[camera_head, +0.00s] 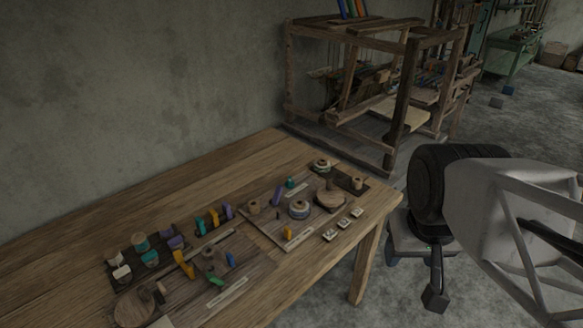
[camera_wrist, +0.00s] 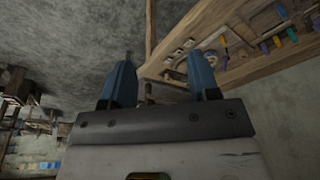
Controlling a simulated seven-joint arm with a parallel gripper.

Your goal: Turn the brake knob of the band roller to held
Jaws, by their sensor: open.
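Wooden boards with knobs, spools and pegs lie on the table. I cannot tell for sure which part is the band roller or its brake knob. On the right board are a round piece with a pale-blue band (camera_head: 299,209), a wooden disc with an upright post (camera_head: 331,198) and another round piece (camera_head: 322,166). At the near left is a larger wooden disc (camera_head: 134,306) with a peg beside it. The labels are too small to read. My gripper (camera_wrist: 161,80) is open and empty, its two blue fingers apart. In the head view it hangs right of the table, away from the boards.
The wooden table (camera_head: 100,222) has clear room along its back. Small pale tiles (camera_head: 343,223) lie near its right edge. A wooden loom frame (camera_head: 402,95) stands behind, close to the table's far corner. A green bench (camera_head: 510,55) is far right. A wall runs along the left.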

